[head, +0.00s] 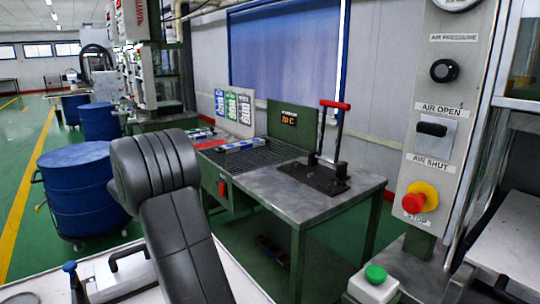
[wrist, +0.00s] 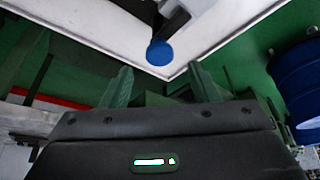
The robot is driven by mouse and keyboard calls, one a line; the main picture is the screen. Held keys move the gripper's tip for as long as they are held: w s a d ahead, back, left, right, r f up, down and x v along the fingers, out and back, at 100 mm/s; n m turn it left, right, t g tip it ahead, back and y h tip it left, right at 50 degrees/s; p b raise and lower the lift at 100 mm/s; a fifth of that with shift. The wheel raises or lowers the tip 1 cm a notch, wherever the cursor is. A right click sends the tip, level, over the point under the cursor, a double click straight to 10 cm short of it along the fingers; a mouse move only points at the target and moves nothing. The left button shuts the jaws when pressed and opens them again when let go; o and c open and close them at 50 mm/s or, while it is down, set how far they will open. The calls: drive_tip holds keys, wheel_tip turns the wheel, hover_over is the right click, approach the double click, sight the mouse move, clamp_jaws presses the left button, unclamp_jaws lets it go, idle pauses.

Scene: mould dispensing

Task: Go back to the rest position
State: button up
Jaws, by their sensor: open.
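My gripper (wrist: 160,68) shows in the wrist view, with its two greenish fingers spread apart. Nothing is between the fingers. Beyond them, a round blue knob (wrist: 160,52) on a dark bar stands over a white surface (wrist: 110,25). In the head view my dark arm rises in the foreground and bends at the top; the gripper itself does not show there. A blue-topped handle (head: 70,267) sits on the white surface at the lower left.
A metal-topped bench (head: 310,205) with a red-handled lever press (head: 335,140) stands at the centre right. A control panel (head: 440,120) with a red stop button (head: 413,203) is at the right. Blue drums (head: 75,190) stand at the left on green floor.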

drive_tip(key=x, duration=0.4)
drive_tip(key=shift+w+f, duration=0.1)
drive_tip(key=shift+d+n+y, duration=0.15)
drive_tip(key=shift+n+y, duration=0.15)
drive_tip(key=shift+n, duration=0.6)
drive_tip(key=shift+n+y+p, duration=0.45)
drive_tip(key=shift+n+y, duration=0.05)
drive_tip(key=shift+n, duration=0.7)
drive_tip(key=shift+d+n+g+y, duration=0.15)
drive_tip(key=shift+n+y, duration=0.25)
drive_tip(key=shift+n, duration=0.65)
drive_tip(key=shift+d+n+g+y, duration=0.15)
drive_tip(key=shift+n+y, duration=0.25)
drive_tip(key=shift+n, duration=0.65)
drive_tip(key=n+g, duration=0.1)
drive_tip(key=n, duration=0.2)
drive_tip(key=n+g+y+b, duration=0.1)
drive_tip(key=n, duration=0.2)
drive_tip(key=shift+w, duration=0.2)
drive_tip(key=shift+w+n+g+y+b, duration=0.1)
drive_tip(key=shift+n+g+y+b, duration=0.35)
drive_tip(key=shift+n, duration=1.35)
drive_tip(key=shift+d, duration=0.1)
